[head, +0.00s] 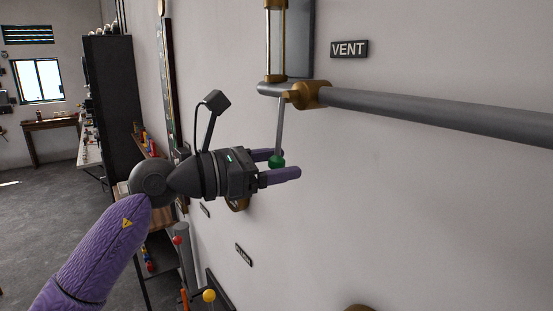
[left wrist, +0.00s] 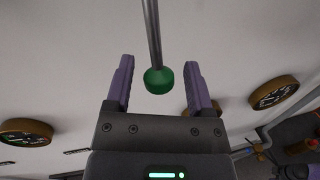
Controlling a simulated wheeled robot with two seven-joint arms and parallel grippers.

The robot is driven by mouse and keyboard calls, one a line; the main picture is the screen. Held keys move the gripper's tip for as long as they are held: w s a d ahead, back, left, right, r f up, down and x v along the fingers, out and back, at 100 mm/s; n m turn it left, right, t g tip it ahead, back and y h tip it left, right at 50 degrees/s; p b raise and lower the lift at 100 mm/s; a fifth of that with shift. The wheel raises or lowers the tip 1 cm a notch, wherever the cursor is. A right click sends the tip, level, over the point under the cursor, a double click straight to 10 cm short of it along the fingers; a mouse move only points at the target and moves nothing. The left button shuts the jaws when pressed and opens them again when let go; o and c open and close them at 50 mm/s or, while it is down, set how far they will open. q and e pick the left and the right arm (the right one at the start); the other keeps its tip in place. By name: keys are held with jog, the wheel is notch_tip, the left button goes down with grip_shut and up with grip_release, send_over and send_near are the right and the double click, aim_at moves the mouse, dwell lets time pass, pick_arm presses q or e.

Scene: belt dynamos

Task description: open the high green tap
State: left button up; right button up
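The high green tap shows in the head view as a green knob (head: 277,162) at the lower end of a thin grey lever (head: 280,125). The lever hangs down from a brass fitting (head: 308,95) on a grey pipe. My left gripper (head: 283,164) is at the knob, with its purple fingers apart. In the left wrist view the green knob (left wrist: 159,80) lies between the two open fingers (left wrist: 158,78), with a gap on each side. The lever (left wrist: 152,30) runs up out of that picture. My right gripper does not show.
A grey pipe (head: 430,108) runs along the wall to the right, below a VENT sign (head: 349,49). A glass tube (head: 275,40) stands above the fitting. Round gauges (left wrist: 273,92) are on the wall. A red-knobbed lever (head: 177,240) and a yellow knob (head: 209,295) are lower down.

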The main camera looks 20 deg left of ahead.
pick_arm(q)
grip_shut()
jog(key=shift+r, duration=0.1)
dwell(1.1)
